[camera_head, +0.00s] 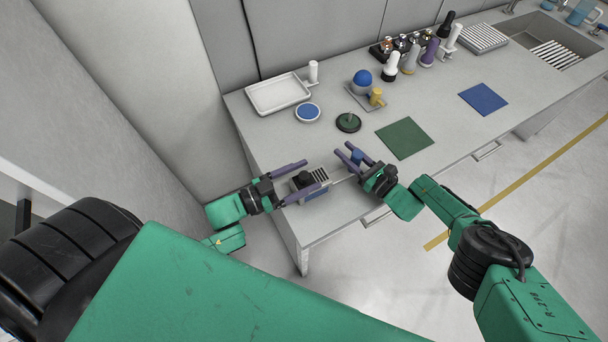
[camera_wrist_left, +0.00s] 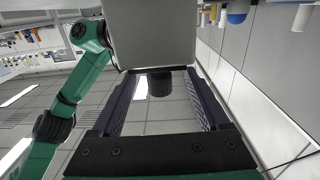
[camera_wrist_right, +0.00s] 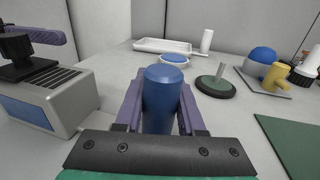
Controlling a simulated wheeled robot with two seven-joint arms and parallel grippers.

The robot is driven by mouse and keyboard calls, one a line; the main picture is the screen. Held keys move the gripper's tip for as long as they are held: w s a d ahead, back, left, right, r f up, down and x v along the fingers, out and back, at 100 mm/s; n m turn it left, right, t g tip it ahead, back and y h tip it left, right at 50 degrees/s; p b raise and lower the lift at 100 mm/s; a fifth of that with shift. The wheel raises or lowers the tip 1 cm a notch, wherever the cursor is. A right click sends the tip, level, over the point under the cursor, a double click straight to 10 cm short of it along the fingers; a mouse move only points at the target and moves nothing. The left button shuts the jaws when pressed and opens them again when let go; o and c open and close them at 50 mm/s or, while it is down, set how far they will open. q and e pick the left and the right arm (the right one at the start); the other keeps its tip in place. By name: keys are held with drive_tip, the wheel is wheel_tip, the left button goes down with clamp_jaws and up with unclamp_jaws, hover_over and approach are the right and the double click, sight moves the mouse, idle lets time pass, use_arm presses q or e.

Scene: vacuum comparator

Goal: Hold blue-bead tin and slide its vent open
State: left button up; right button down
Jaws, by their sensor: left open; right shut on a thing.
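A grey box (camera_head: 318,176) with a slotted top, a black knob (camera_head: 304,179) and a blue side panel (camera_wrist_right: 27,111) stands near the counter's front left edge. I take it for the blue-bead tin; no beads show. My left gripper (camera_head: 305,175) is open, its fingers on either side of the black knob, which shows between them in the left wrist view (camera_wrist_left: 160,84). My right gripper (camera_head: 349,152) is shut on an upright blue cylinder (camera_wrist_right: 163,98), right of the box.
Behind stand a white tray (camera_head: 278,107), a blue-topped dish (camera_head: 308,113), a green round stand (camera_head: 348,123) and a blue ball on a base (camera_head: 362,79). A green mat (camera_head: 404,138) lies right of my right gripper; a blue mat (camera_head: 483,98) lies farther right. Bare counter separates the mats.

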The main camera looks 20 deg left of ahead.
use_arm(q)
drive_tip(key=shift+v, duration=3.45)
drive_tip(key=v, duration=0.7)
drive_tip(key=shift+s, duration=0.2)
drive_tip(key=shift+a, duration=0.15)
use_arm(e)
drive_tip(key=shift+c, duration=2.2)
unclamp_jaws()
